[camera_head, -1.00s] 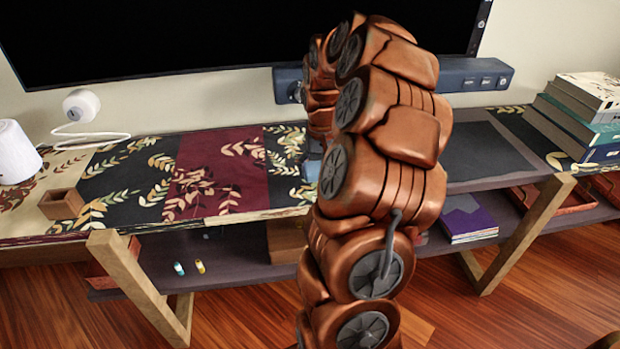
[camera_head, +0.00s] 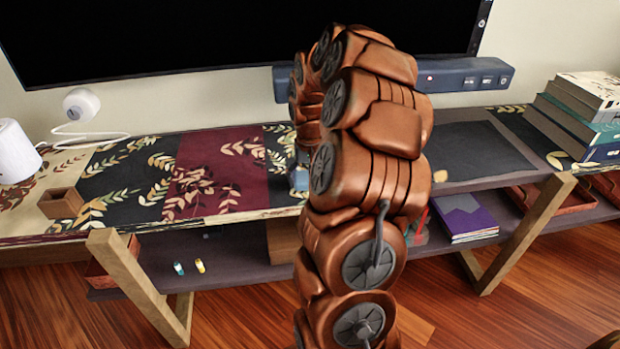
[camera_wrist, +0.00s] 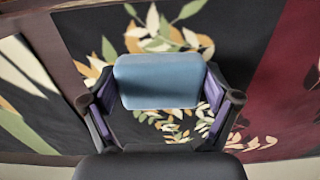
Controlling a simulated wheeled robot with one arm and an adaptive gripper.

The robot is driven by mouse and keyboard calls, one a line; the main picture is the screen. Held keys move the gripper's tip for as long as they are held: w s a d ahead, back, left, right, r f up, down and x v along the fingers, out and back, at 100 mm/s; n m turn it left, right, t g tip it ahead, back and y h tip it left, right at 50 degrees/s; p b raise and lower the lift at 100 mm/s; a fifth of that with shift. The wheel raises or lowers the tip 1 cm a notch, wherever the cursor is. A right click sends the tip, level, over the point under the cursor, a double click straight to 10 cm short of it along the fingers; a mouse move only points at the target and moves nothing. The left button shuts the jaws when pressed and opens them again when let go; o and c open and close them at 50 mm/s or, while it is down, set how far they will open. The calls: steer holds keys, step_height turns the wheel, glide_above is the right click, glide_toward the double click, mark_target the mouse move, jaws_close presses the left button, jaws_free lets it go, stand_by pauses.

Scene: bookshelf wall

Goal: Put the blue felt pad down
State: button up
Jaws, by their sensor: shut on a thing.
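The blue felt pad (camera_wrist: 160,80) is a light-blue block with rounded edges. In the wrist view it sits between the fingers of my gripper (camera_wrist: 161,92), which is shut on it from both sides. Below the pad is the leaf-patterned dark panel (camera_wrist: 75,35) of the console top; I cannot tell whether the pad touches it. In the head view, my copper arm hides most of the gripper. Only a small bluish patch (camera_head: 299,178) shows at the arm's left edge, over the front part of the console top.
The patterned console top (camera_head: 125,185) has free room left of my arm. A small wooden box (camera_head: 61,204) and white devices (camera_head: 82,105) stand at the left. A grey-blue soundbar (camera_head: 460,76) runs along the back; stacked books (camera_head: 575,125) are at the right.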

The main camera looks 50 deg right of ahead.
steer(key=shift+f, duration=0.2)
steer(key=o, duration=0.8)
steer(key=shift+c, duration=0.2)
steer(key=shift+r, duration=0.1)
